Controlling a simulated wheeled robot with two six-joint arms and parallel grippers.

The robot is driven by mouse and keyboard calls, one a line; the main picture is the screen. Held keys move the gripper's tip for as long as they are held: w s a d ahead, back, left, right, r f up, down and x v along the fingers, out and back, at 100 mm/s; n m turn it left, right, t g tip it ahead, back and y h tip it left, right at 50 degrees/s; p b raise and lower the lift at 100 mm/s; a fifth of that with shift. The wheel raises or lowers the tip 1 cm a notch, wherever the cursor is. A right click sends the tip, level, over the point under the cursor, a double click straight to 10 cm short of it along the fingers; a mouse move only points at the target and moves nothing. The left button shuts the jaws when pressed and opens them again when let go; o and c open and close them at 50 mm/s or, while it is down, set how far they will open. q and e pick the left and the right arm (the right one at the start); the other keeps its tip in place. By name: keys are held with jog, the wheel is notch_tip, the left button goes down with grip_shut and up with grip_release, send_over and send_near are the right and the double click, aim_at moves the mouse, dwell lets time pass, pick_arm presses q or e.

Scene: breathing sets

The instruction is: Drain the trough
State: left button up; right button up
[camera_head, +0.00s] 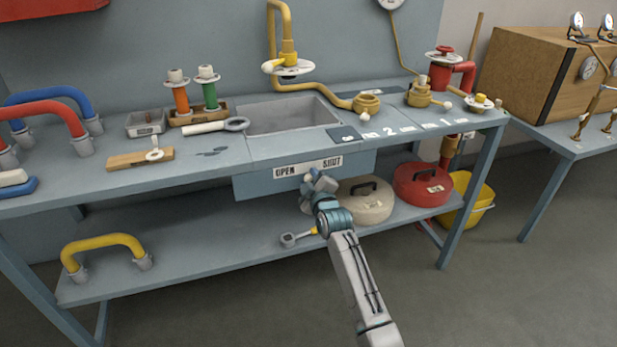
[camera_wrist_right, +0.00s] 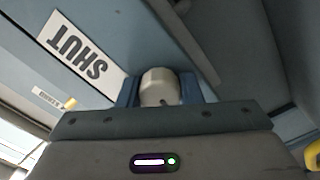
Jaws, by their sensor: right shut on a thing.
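The grey trough (camera_head: 290,118) is a rectangular basin sunk in the bench top. Its blue-grey front box (camera_head: 258,187) carries a white label (camera_head: 308,168) reading OPEN at left and SHUT at right. My right gripper (camera_head: 318,183) is just under that label, near its SHUT end. In the right wrist view the SHUT word (camera_wrist_right: 82,57) shows upside down, and the gripper's jaws are closed around a pale round-ended knob (camera_wrist_right: 158,86). What the knob joins to is hidden. The trough's inside looks grey; I cannot tell whether water is in it. My left gripper is not in view.
A cream lidded pot (camera_head: 365,206) and a red one (camera_head: 421,188) stand on the lower shelf, right of my gripper. A grey-and-yellow piece (camera_head: 290,239) is left of my forearm. A yellow bucket (camera_head: 478,205) stands at right. Brass pipework (camera_head: 368,102) edges the trough.

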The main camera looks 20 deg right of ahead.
dwell(0.4)
jog(key=o, duration=1)
jog(key=shift+s, duration=0.1)
jog(key=s, duration=1)
jog(key=shift+s+d, duration=0.15)
jog(key=shift+s, duration=0.15)
